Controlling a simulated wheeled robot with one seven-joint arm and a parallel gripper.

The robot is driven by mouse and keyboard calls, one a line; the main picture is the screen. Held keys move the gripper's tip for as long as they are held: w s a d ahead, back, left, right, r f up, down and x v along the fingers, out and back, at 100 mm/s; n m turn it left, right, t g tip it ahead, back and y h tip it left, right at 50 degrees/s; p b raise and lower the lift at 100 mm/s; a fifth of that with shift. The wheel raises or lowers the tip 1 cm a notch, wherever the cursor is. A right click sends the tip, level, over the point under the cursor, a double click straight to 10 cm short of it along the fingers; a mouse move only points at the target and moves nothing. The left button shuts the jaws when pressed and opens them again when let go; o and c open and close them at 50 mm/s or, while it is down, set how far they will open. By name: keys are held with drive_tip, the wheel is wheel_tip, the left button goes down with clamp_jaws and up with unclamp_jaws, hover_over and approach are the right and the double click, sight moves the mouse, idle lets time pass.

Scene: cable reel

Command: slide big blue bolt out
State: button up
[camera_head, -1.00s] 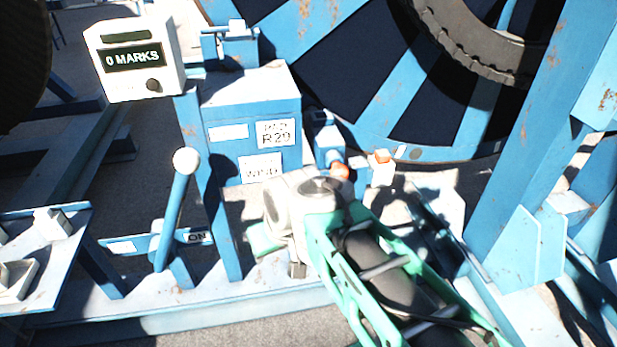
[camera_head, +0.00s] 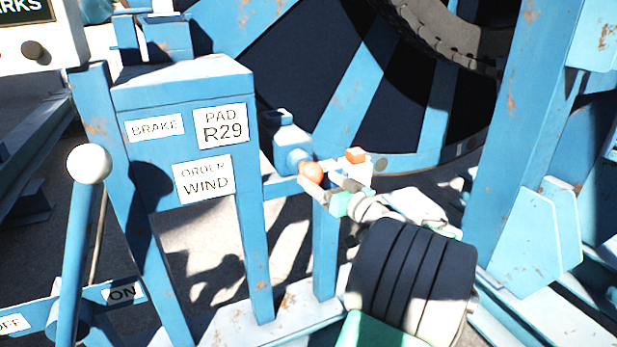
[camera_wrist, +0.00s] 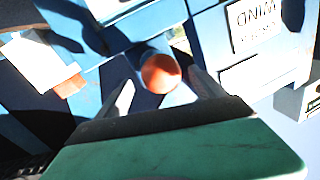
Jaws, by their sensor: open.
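The big blue bolt (camera_head: 297,159) is a thick blue cylinder with an orange-red round end, set in a blue housing beside the panel box. In the wrist view its orange end (camera_wrist: 160,73) faces me, between my two pale fingers. My gripper (camera_head: 329,187) is open, with its fingertips close to the orange end, one on each side. I cannot tell whether they touch it. My wrist and forearm hide part of the frame below.
A white block with an orange top (camera_head: 356,160) stands just right of the bolt and also shows in the wrist view (camera_wrist: 45,65). The blue panel box (camera_head: 190,100) is on the left, with a white-knobbed lever (camera_head: 88,165). The large reel (camera_head: 400,75) is behind.

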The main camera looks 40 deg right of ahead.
drive_tip(key=w, duration=0.4)
drive_tip(key=shift+w+d, duration=0.1)
drive_tip(key=shift+w, duration=0.25)
drive_tip(key=shift+c, duration=0.4)
clamp_jaws()
drive_tip(key=shift+f, duration=0.1)
